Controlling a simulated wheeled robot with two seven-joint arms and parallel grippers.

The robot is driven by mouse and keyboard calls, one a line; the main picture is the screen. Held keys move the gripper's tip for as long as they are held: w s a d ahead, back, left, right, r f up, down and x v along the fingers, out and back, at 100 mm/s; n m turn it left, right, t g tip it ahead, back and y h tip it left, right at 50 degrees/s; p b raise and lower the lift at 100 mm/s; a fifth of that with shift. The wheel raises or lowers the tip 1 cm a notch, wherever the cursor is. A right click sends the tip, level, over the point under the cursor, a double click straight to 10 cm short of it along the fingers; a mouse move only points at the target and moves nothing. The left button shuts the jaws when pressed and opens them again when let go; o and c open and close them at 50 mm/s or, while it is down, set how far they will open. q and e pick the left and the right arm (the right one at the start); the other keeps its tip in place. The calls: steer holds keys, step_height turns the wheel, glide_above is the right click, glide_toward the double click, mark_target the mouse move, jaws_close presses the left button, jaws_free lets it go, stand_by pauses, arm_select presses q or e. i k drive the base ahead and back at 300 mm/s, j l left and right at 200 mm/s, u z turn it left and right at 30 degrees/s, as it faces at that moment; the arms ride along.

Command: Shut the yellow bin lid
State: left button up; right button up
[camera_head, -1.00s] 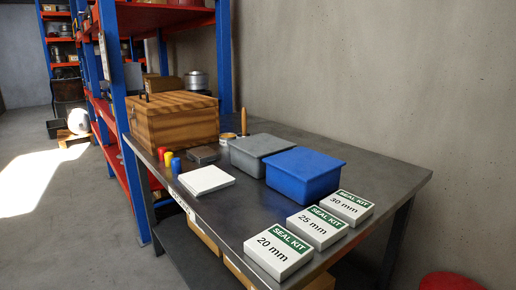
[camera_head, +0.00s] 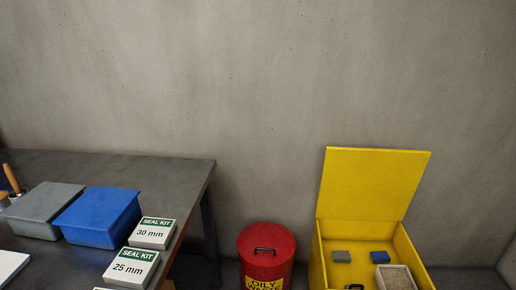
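The yellow bin (camera_head: 318,266) stands on the floor at the lower right, against the wall. Its yellow lid (camera_head: 372,184) is open and stands up at the back, leaning slightly. Inside the bin are a grey block (camera_head: 341,257), a blue block (camera_head: 380,258) and a pale, grainy-topped box (camera_head: 396,278). A dark handle-like part (camera_head: 355,287) shows at the bottom edge of the picture. The bin's lower front is cut off by the frame. Neither of my grippers is in view.
A red oily waste can (camera_head: 267,250) with a closed lid stands left of the bin. A dark workbench (camera_head: 165,178) at the left holds a blue box (camera_head: 98,217), a grey box (camera_head: 45,210) and seal kit boxes (camera_head: 152,233). Bare floor lies right of the bin.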

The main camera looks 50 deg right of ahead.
mark_target(363, 184)
steer(key=z, duration=2.45)
steer(key=i+l, duration=0.35)
steer(key=i+l+z, duration=0.05)
steer(key=i, duration=0.05)
